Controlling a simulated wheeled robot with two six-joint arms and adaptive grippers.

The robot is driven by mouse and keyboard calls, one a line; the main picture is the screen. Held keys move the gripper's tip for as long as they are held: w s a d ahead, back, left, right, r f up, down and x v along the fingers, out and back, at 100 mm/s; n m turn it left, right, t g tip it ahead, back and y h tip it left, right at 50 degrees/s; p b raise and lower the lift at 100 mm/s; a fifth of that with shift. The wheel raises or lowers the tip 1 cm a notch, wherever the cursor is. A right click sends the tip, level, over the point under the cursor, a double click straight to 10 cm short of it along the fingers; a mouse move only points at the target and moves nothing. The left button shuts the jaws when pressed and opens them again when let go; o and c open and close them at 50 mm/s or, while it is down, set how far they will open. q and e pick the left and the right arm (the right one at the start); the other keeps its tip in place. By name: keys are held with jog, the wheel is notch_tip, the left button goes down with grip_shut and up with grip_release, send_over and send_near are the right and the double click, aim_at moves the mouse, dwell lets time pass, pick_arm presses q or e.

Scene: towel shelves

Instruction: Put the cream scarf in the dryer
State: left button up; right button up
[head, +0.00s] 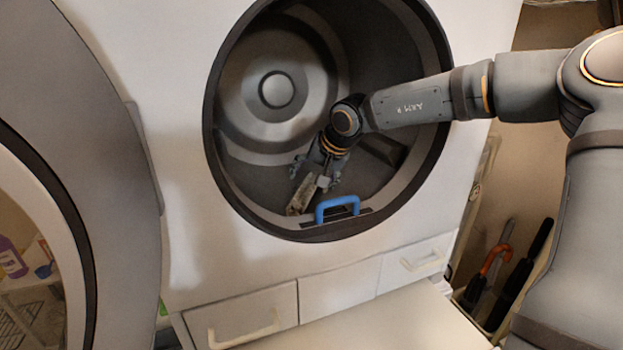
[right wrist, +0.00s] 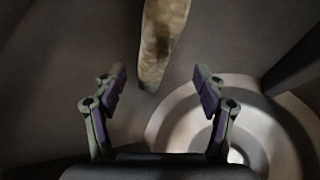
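The dryer (head: 180,130) stands open, with its round door (head: 105,100) swung out to the left. My right arm reaches through the opening, and my right gripper (head: 314,178) is inside the drum, pointing down. The cream scarf (head: 301,195) lies as a narrow folded strip low in the drum, just below the fingers. In the right wrist view the scarf (right wrist: 160,40) hangs into the top of the picture, beyond the fingers. My right gripper (right wrist: 160,83) is spread open there and holds nothing. My left gripper is not in view.
A blue handle (head: 338,207) sits at the lower rim of the opening, close to the gripper. Drawers (head: 243,318) with handles are below. Umbrellas (head: 496,262) stand at the right. A purple bottle (head: 12,258) shows through the door's glass.

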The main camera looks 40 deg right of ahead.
dwell(0.3)
jog(key=v, duration=1.2)
jog(key=shift+r, duration=0.1)
